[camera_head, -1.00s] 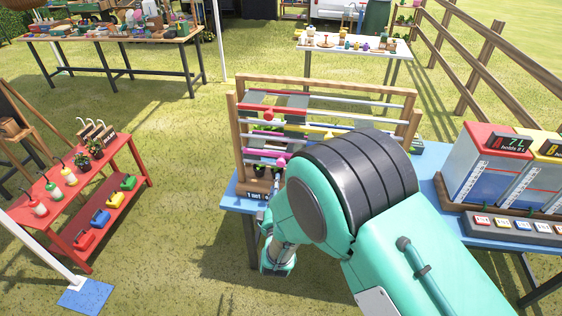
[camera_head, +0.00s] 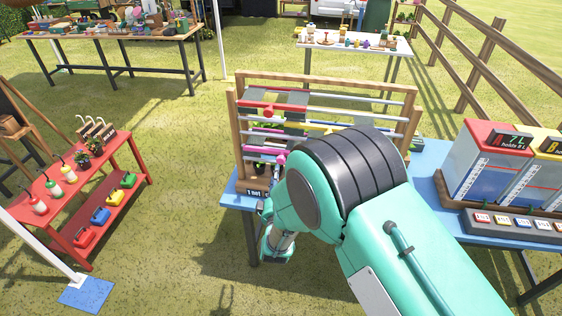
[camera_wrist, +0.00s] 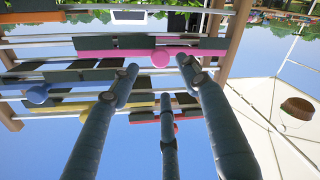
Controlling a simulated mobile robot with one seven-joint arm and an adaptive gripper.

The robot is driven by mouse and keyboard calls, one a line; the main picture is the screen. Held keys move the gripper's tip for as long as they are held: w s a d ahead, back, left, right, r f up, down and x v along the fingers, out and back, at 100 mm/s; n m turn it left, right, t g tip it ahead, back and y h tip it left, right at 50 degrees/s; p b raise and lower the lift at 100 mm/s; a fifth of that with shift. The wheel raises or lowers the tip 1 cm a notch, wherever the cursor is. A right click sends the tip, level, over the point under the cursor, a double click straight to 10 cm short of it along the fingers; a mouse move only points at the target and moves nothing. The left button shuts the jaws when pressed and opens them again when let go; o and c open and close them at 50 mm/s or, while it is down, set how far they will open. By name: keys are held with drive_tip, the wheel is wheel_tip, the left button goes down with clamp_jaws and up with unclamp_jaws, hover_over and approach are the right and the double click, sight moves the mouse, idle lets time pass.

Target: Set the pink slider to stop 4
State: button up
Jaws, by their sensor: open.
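The pink slider (camera_head: 258,157) is a bar with a round pink knob (camera_wrist: 160,57) in the wooden-posted rack (camera_head: 240,140). In the wrist view, which looks inverted, the pink bar (camera_wrist: 115,54) runs along a rail with dark panels. My gripper (camera_wrist: 158,76) has its dark fingers spread, the knob showing just beyond and between the tips. I cannot tell whether a finger touches it. In the head view my arm covers the rack's lower right, and stop numbers cannot be read.
Other sliders share the rack: red (camera_head: 268,113), yellow (camera_wrist: 107,97) and blue (camera_wrist: 38,93). The rack stands on a blue table (camera_head: 428,185) with tall coloured tanks (camera_head: 492,165) at right. A red shelf (camera_head: 120,190) stands at left, with open grass between.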

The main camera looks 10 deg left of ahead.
drive_tip(key=w, duration=0.3)
drive_tip(key=w+a, duration=0.1)
drive_tip(key=w, duration=0.2)
drive_tip(key=w+b, duration=0.1)
drive_tip(key=w, duration=0.2)
drive_tip(key=shift+w+a, duration=0.2)
drive_tip(key=shift+w, duration=0.2)
clamp_jaws()
